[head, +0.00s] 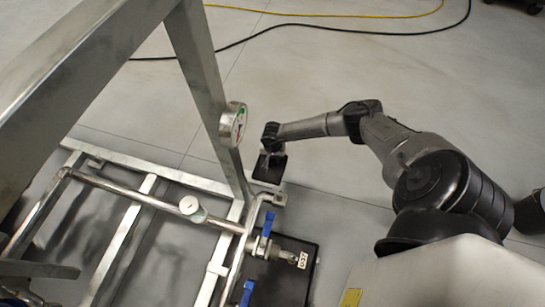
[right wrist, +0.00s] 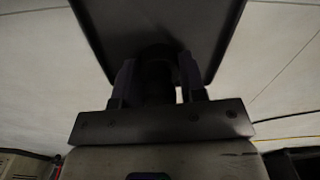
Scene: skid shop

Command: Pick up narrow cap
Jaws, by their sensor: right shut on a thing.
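My right gripper (head: 270,147) is at the end of the arm that comes in from the right, over a small black plate (head: 270,172) beside the metal frame. In the right wrist view its two fingers (right wrist: 157,85) are closed on a dark rounded piece (right wrist: 156,66), which I take to be the narrow cap. The dark plate (right wrist: 155,22) fills the view just beyond it. Everything there is dark, so I cannot tell whether the cap touches the plate. In the head view the cap cannot be told from the gripper.
A metal skid frame (head: 198,70) with a gauge (head: 232,124), a pipe (head: 150,198) and blue valve handles (head: 267,224) stands left of the gripper. A black mat (head: 292,283) lies below the valve. Yellow (head: 330,16) and black (head: 330,31) cables cross the otherwise clear floor behind.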

